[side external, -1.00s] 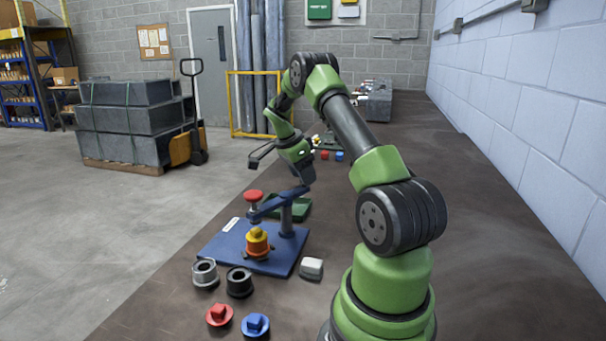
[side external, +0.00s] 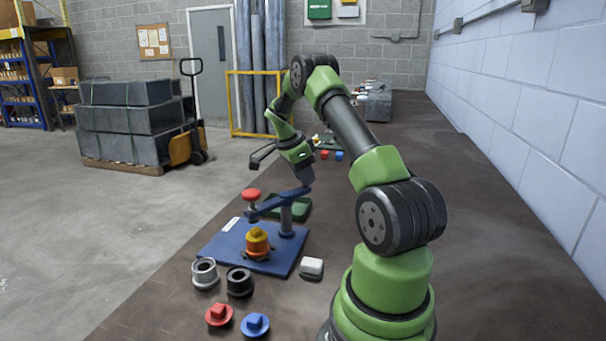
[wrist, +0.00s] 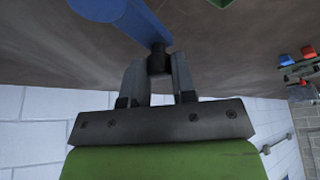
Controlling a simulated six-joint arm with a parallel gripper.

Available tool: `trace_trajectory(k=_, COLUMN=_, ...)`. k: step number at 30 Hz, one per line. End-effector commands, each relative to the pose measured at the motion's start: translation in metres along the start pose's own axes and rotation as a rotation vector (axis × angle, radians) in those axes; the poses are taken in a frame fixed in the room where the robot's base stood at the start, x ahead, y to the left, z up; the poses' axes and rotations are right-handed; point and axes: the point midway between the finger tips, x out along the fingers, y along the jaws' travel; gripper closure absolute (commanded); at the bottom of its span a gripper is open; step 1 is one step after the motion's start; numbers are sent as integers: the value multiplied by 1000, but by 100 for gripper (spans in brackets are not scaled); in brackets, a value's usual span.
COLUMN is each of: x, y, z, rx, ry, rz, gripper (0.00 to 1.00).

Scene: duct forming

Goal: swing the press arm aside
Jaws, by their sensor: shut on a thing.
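The blue press arm (side external: 268,206) sits on a grey post (side external: 287,222) that stands on the blue base plate (side external: 225,245). A red knob (side external: 251,195) tops the press arm's left end, which lies behind and left of the orange and yellow part (side external: 257,243) on the plate. My gripper (side external: 304,184) is at the arm's other end, right of the post. In the wrist view, my gripper (wrist: 158,72) is shut on a dark peg (wrist: 158,60) at the end of the blue press arm (wrist: 130,20). The exact contact is hidden in the side view.
A green tray (side external: 300,209) lies behind the post. The bench right of my arm is clear.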

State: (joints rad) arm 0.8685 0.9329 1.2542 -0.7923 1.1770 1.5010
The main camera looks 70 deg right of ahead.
Motion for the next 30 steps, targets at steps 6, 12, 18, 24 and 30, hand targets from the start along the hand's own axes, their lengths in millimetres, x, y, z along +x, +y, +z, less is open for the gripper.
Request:
trace_trajectory(k=6, x=1, y=9, z=-3, rx=135, ry=1, rz=55, gripper=100)
trace_trajectory(k=12, x=1, y=20, z=-5, rx=305, ry=1, rz=125, gripper=100)
trace_trajectory(k=18, x=1, y=33, z=-4, rx=482, ry=1, rz=197, gripper=100)
trace_trajectory(k=24, x=0, y=45, z=-2, rx=658, ry=1, rz=271, gripper=100)
trace_trajectory(k=30, x=-2, y=56, z=2, rx=833, ry=0, rz=343, gripper=100)
